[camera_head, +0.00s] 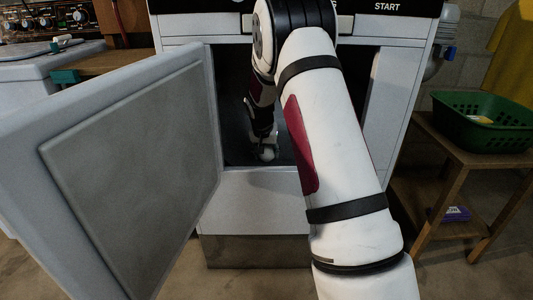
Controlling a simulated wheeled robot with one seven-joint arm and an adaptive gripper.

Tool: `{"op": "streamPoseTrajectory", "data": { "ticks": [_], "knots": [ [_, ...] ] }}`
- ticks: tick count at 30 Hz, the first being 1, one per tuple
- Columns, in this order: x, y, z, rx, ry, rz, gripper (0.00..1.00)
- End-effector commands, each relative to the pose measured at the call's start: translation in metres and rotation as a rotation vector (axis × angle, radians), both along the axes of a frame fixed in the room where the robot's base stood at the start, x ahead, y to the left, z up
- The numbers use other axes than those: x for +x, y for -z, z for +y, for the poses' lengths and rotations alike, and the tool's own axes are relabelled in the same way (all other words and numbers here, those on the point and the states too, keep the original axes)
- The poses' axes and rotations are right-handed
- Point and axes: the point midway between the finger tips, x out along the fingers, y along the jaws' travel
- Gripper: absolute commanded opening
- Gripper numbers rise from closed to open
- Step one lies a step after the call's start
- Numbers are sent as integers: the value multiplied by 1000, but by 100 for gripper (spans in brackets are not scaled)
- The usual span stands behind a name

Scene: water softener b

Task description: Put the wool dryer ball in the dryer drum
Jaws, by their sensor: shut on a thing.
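The dryer stands ahead with its door (130,165) swung open to the left. Its drum opening (232,95) is a dark space, partly hidden behind my arm. My gripper (266,148) reaches down inside the opening, close to its lower edge. It is shut on the wool dryer ball (267,154), a small pale round thing at the fingertips. The ball is small in view, and I cannot tell whether it touches the drum floor.
My arm covers the right part of the opening. A green basket (487,122) stands on a wooden table (447,150) at right, with a purple box (455,213) on the lower shelf. A wooden bench (105,62) is at the back left.

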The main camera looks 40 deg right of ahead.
Motion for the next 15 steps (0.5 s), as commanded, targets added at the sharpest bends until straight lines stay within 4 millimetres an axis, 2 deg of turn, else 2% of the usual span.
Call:
{"op": "streamPoseTrajectory", "data": {
  "ticks": [2, 3, 5, 15],
  "knots": [
    [0, 3, 0, 0, 0, 0, 18],
    [0, 3, 0, 1, 0, 1, 52],
    [0, 3, 0, 1, 0, 1, 66],
    [0, 2, 0, 0, 0, 0, 68]
  ]
}}
